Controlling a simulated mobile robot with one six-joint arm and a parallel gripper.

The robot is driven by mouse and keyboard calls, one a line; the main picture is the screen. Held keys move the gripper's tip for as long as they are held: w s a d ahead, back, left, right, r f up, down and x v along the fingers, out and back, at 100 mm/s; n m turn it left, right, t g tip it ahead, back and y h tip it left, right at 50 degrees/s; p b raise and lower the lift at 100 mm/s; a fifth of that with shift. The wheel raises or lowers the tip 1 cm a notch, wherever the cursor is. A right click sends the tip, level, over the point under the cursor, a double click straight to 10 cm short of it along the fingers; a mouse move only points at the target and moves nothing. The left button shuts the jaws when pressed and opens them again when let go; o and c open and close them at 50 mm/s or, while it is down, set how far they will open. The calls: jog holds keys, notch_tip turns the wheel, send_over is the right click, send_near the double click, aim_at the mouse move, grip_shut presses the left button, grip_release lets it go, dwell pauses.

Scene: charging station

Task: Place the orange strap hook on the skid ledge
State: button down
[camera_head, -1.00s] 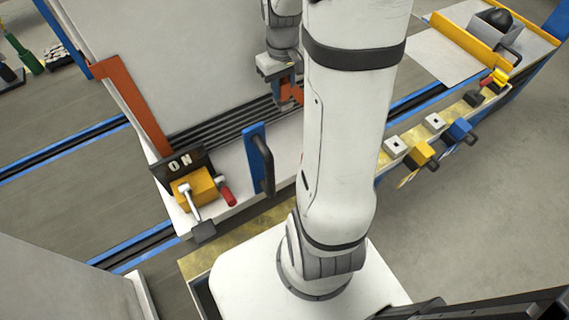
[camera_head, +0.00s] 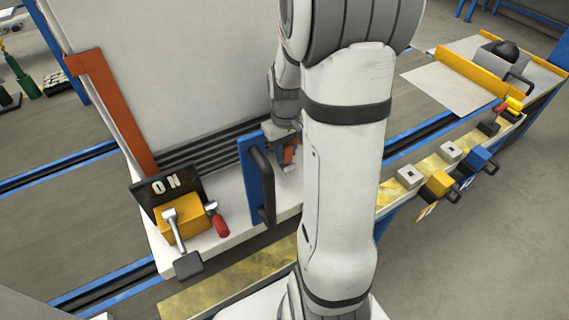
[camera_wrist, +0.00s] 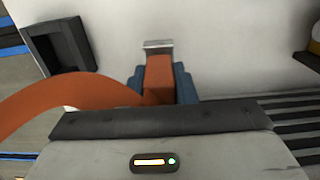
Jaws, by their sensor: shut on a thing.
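The orange strap hook shows in the wrist view (camera_wrist: 159,75), between the blue jaws of my gripper (camera_wrist: 162,84). An orange strap (camera_wrist: 60,98) runs from it in a curve to the left edge. A grey metal tip (camera_wrist: 158,45) stands at the hook's far end, in front of a pale surface. In the head view my gripper (camera_head: 282,150) is partly hidden behind my arm, low over the white ledge (camera_head: 225,187) of the skid. I cannot tell whether the hook touches the ledge.
A blue post with a black handle (camera_head: 255,180) stands at the ledge's front, left of my arm. A yellow switch box (camera_head: 180,225) with an ON sign (camera_head: 165,185) sits at the ledge's left end. A large pale panel (camera_head: 160,60) rises behind. Coloured plugs (camera_head: 438,183) line the right side.

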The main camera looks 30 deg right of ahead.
aim_at(286, 160)
jog(key=shift+f+b, duration=0.4)
jog(key=shift+f, duration=1.45)
jog(key=shift+f, duration=0.2)
jog(key=c, duration=1.2)
grip_release()
jog(key=shift+o, duration=0.2)
jog(key=shift+r, duration=0.1)
notch_tip(286, 160, up, 12)
jog(key=p, duration=0.2)
jog(key=shift+r+p, duration=0.15)
jog(key=shift+p, duration=0.25)
